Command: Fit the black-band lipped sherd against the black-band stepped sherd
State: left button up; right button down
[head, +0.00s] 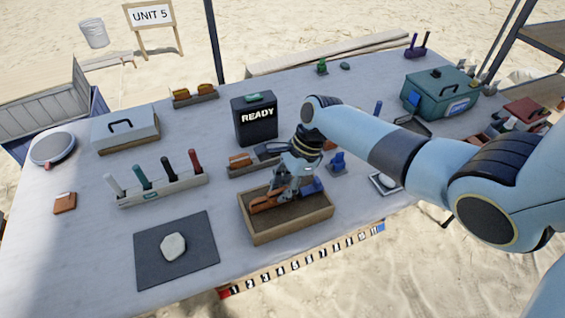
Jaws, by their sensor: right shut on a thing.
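My right gripper (281,191) reaches down into a shallow wooden tray (290,232) and is shut on an orange-brown sherd (263,202). The sherd is low in the tray; I cannot tell whether it touches the tray's floor. Another orange-brown sherd (240,160) sits in a holder just behind the tray. A third brown sherd (65,203) lies alone at the table's left. The bands and edge shapes are too small to tell which is lipped or stepped. My left gripper is not in view.
A blue piece (312,187) lies in the tray's right side. A black READY box (255,120) stands behind. A rack of several coloured handles (162,190) and a dark mat (150,262) with a pale stone (173,246) are left. A green case (440,92) stands back right.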

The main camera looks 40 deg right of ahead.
jog(key=shift+f, duration=0.45)
jog(key=c, duration=1.3)
grip_release()
jog(key=v, duration=1.2)
